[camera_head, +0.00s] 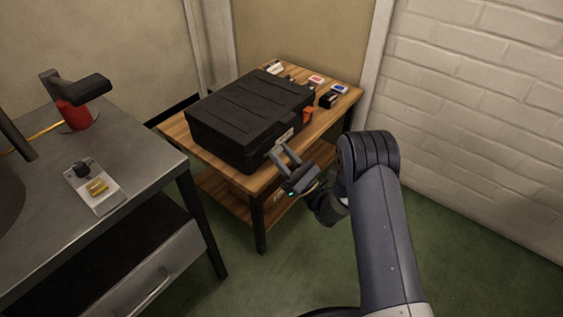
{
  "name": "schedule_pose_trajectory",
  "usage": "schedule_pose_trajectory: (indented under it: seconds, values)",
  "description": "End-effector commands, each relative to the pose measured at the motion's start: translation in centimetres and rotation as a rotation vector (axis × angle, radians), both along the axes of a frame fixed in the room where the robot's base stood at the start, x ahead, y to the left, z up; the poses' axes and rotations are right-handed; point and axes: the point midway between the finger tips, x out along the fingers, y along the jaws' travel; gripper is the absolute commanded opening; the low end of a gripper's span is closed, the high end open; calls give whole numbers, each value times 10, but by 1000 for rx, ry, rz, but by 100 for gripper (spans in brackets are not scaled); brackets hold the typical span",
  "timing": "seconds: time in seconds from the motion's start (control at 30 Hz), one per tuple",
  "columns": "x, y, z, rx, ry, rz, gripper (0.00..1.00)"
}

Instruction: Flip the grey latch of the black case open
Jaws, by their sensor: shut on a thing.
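The black case (246,112) lies with its lid down on a wooden side table. My gripper (279,149) is at the case's front right face, near the table edge, with its fingers pointing at the case. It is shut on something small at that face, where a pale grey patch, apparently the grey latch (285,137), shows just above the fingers. The fingers hide part of it, and whether the latch is flipped cannot be told. An orange part (307,116) shows on the same face, farther right.
A metal workbench (135,157) with a red-based device (75,116) stands at left. A white brick wall is at right.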

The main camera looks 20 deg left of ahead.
Motion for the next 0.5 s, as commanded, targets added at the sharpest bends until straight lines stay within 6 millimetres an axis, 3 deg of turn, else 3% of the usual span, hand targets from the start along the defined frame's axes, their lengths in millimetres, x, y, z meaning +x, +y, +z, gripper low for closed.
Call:
schedule_pose_trajectory:
  seconds: [0.5]
  values:
    - [-1,-1,-4,62,-24,1,8]
